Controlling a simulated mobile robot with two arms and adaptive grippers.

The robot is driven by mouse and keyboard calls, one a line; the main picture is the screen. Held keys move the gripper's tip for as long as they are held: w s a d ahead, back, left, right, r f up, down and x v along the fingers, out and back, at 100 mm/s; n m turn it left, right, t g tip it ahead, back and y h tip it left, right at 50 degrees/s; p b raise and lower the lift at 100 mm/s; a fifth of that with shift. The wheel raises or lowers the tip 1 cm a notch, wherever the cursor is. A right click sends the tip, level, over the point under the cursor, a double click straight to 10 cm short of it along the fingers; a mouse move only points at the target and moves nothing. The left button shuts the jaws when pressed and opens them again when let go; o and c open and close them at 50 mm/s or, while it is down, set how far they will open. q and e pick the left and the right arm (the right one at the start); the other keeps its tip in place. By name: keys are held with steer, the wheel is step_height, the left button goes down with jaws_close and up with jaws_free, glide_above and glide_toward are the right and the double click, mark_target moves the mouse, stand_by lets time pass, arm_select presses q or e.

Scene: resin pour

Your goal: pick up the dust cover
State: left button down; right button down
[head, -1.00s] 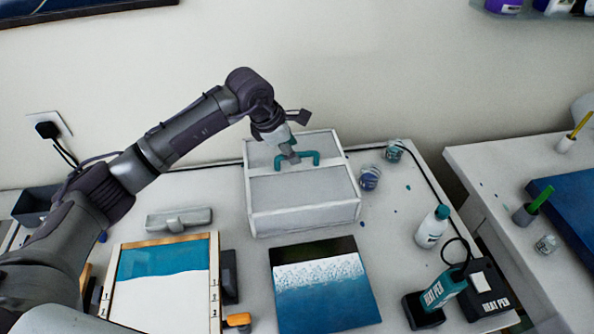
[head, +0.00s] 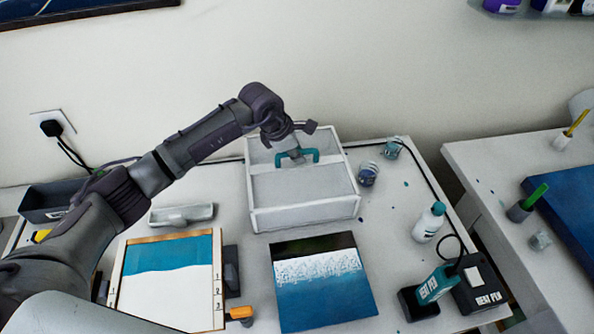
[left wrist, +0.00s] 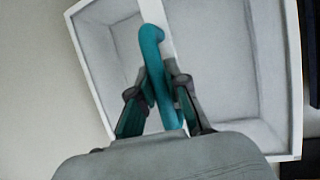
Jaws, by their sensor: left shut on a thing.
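The dust cover (head: 305,200) is a white-framed box with clear or pale panels and a teal handle on top. It stands on the table near the wall in the head view. My left gripper (head: 296,158) is at the top of the cover, shut on the teal handle (head: 312,156). In the left wrist view, the fingers of my left gripper (left wrist: 160,112) close around the handle (left wrist: 155,60), with the cover (left wrist: 225,50) below. Whether the cover's base touches the table is hard to tell. My right gripper is not in view.
A blue and white panel (head: 320,290) lies in front of the cover. A framed board (head: 165,285) lies left of it. Small jars (head: 368,174), a white bottle (head: 428,222) and a heat pen (head: 440,284) stand to the right. A grey tray (head: 182,214) lies to the left.

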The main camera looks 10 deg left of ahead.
arm_select(q)
steer(key=shift+r, duration=0.1)
step_height(320, 180, up, 9)
steer(key=b, duration=0.4)
steer(key=shift+w, duration=0.1)
steer(key=shift+r+b, duration=0.2)
steer(key=shift+b, duration=0.1)
steer(key=shift+r, duration=0.3)
